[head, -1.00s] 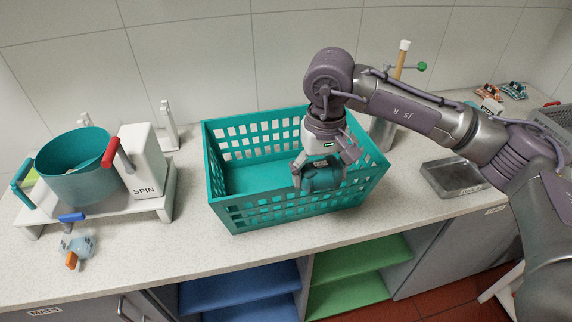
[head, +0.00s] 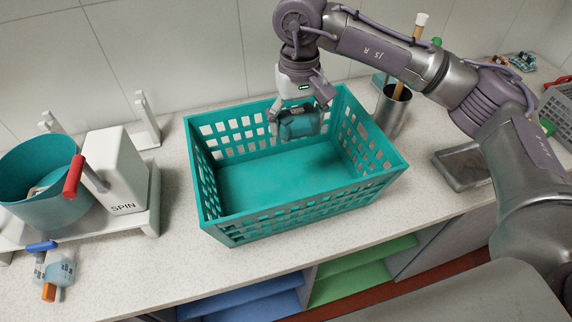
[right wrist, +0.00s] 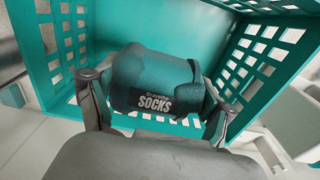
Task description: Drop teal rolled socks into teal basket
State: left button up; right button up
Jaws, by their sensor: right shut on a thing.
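The teal rolled socks (head: 299,124) are held in my right gripper (head: 298,122), which is shut on them over the back part of the teal basket (head: 305,215). In the right wrist view the socks (right wrist: 155,80) show a dark band reading "SOCKS" between the two fingers (right wrist: 155,100). The basket also shows in the right wrist view (right wrist: 275,75) around and beyond the socks. Its floor appears empty in the head view. The exact height of the socks relative to the rim is hard to tell. My left gripper is not in view.
A teal tub (head: 38,188) and a white "SPIN" unit (head: 115,170) stand left of the basket. A small blue and orange object (head: 55,275) lies at front left. A metal cup (head: 393,110) with tools and a grey tray (head: 463,165) are at right.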

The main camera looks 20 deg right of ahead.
notch_tip(320, 180, down, 4)
jog(key=shift+r+b, duration=0.2)
jog(key=shift+b, duration=0.45)
jog(key=shift+w+f, duration=0.1)
jog(key=shift+f, duration=0.45)
jog(key=o, duration=0.9)
jog(key=shift+o, duration=0.9)
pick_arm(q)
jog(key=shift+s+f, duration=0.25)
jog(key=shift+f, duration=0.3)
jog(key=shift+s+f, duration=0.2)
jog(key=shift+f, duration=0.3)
pick_arm(e)
jog(key=shift+r, duration=0.1)
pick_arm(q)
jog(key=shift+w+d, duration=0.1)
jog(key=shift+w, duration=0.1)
pick_arm(e)
notch_tip(320, 180, up, 12)
jog(key=shift+f, duration=0.1)
